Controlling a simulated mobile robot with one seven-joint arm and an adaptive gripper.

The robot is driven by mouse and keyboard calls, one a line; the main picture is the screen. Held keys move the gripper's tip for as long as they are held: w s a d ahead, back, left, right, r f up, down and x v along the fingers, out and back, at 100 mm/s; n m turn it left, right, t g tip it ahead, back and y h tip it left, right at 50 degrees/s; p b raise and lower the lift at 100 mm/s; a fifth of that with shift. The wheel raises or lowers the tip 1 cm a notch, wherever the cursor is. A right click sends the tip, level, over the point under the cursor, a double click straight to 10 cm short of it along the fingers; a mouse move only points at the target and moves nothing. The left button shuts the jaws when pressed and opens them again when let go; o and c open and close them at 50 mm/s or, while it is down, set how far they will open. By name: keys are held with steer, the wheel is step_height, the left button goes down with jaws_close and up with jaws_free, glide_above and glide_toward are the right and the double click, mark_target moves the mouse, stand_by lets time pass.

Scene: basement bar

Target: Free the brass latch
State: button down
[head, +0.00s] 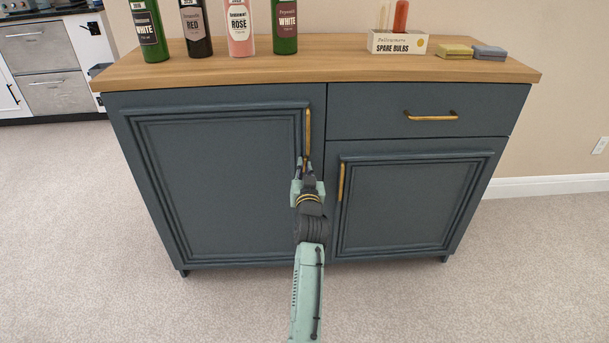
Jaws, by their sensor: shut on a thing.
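A dark blue-grey cabinet with a wooden top has a tall left door (215,180) with a vertical brass handle (308,132) near its right edge. No separate latch is clear to see; the brass fittings in view look like bar handles. My gripper (305,167) is at the lower end of the left door's handle and is shut on it. The fingers hide that lower end. The left door looks closed, flush with the front.
A right door (415,198) has its own brass handle (341,182); above it is a drawer (428,109) with a horizontal handle. Several bottles, a spare bulbs box (398,42) and two small blocks (472,52) stand on the top (340,66). Carpet around the cabinet is clear.

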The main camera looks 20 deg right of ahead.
steer(key=shift+n+b, duration=0.35)
steer(key=shift+n, duration=0.35)
steer(key=c, duration=2)
jaws_free()
steer(key=shift+o, duration=0.2)
